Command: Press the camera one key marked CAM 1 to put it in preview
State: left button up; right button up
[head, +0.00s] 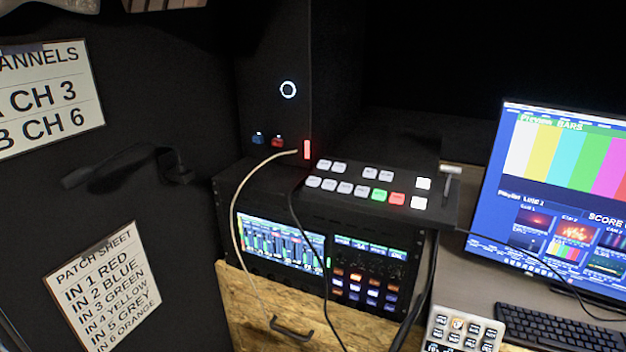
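The switcher panel (300,197) sits on top of the rack unit, right of the middle of the head view. It has two rows of small keys, most of them lit white. In the lower row, one key (378,195) glows green and the key beside it (397,199) glows red. The key labels are too small to read, so I cannot tell which one is marked CAM 1. A pale fader lever (451,177) stands at the panel's right end. Neither of my grippers is in view, and nothing touches the keys.
The rack (280,240) below has lit screens and coloured buttons. A pale cable and a black cable hang in front of it. A monitor (560,190) showing bars stands at right, with a keyboard (560,332) and keypad (463,330) below. A patch sheet (103,288) hangs at left.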

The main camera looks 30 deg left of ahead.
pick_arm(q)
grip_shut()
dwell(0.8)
